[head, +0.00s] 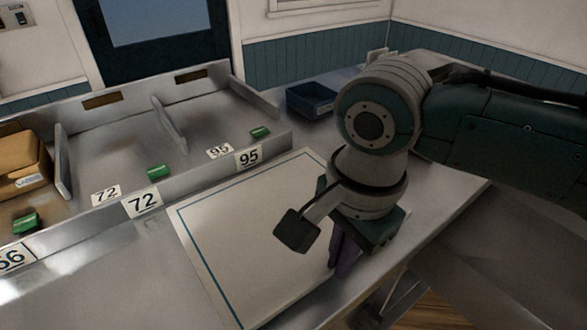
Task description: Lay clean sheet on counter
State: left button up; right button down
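A pale flat rectangle (235,245) with a thin blue line near its edge lies on the metal counter (440,210), in front of the divided bins. I cannot tell whether it is a loose sheet or a marked mat. My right gripper (345,262) points down over its right edge, with narrow purple parts below the dark wrist block. The wrist hides the fingertips' spacing and any contact, so I cannot tell whether it is open or holds something. My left gripper is out of view.
Metal bins (115,160) with number cards 72 and 95 and small green blocks (158,172) stand behind. A brown box (22,165) sits at far left and a dark blue tray (311,100) at the back. The front left counter is clear.

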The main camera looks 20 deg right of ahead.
jog(key=c, duration=1.1)
grip_release()
jog(key=shift+f, duration=0.1)
notch_tip(320, 180, up, 12)
jog(key=p, duration=0.2)
jog(key=s+a+f+n+t+y, duration=0.2)
jog(key=s+a+f+n, duration=0.15)
jog(key=s+n, duration=0.5)
jog(key=s+d+n, duration=0.2)
jog(key=d, duration=0.1)
jog(key=s+d+n+h, duration=0.1)
jog(key=s+d+n, duration=0.1)
jog(key=n, duration=0.1)
jog(key=s+d+n+t+h, duration=0.1)
jog(key=s+d+n, duration=0.1)
jog(key=s+d, duration=0.1)
jog(key=shift+d+f+n, duration=0.25)
jog(key=shift+d, duration=0.1)
